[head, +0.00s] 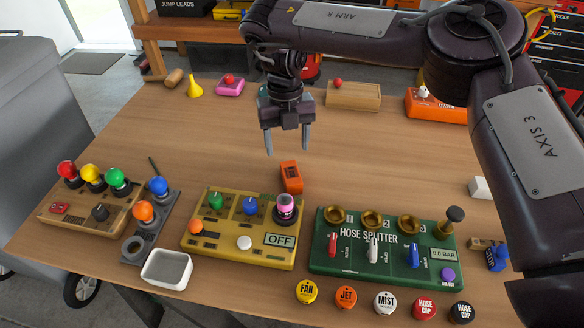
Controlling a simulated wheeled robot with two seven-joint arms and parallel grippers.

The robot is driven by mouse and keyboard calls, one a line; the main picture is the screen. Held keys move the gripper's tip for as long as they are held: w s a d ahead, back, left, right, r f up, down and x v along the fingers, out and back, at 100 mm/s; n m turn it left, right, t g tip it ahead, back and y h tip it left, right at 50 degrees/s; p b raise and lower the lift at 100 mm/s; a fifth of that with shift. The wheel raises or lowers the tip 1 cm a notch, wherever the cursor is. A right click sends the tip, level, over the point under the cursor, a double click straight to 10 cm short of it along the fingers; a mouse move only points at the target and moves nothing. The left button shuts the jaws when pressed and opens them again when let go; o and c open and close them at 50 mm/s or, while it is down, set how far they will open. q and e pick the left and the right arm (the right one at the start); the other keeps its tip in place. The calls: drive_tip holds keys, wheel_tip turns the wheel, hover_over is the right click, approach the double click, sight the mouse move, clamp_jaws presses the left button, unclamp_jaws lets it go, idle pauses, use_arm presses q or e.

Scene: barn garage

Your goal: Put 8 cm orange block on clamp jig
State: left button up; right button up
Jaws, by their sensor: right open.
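A small orange block (291,177) with dark marks on top lies on the wooden table, behind the yellow switch panel. My right gripper (287,146) points down with its two fingers apart and nothing between them. In the head view its fingertips show just beyond the orange block. I cannot tell their exact height above the table. A small blue device (497,257) beside a wooden piece at the right edge may be the clamp jig, but I cannot tell for sure; my arm stands close to it in the picture. My left gripper is not in view.
In front stand a bulb board (90,215), a grey holder (136,250), a white tray (166,269), a yellow switch panel (236,256) and a green hose splitter (384,268). Round caps line the front edge. A wooden block (353,96) stands behind. The table's middle is mostly clear.

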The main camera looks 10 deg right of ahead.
sight(291, 172)
drive_tip(key=shift+s+f, duration=0.15)
drive_tip(key=shift+f, duration=1.15)
drive_tip(key=shift+s+d+f+p, duration=0.15)
drive_tip(key=shift+f+p, duration=0.1)
drive_tip(key=shift+f, duration=1.15)
drive_tip(key=shift+s+d+f+p, duration=0.15)
drive_tip(key=shift+f+p, duration=0.1)
drive_tip(key=shift+f, duration=1.1)
drive_tip(key=shift+w, duration=0.1)
drive_tip(key=c, duration=1.2)
drive_tip(key=shift+o, duration=0.2)
drive_tip(key=shift+r, duration=0.1)
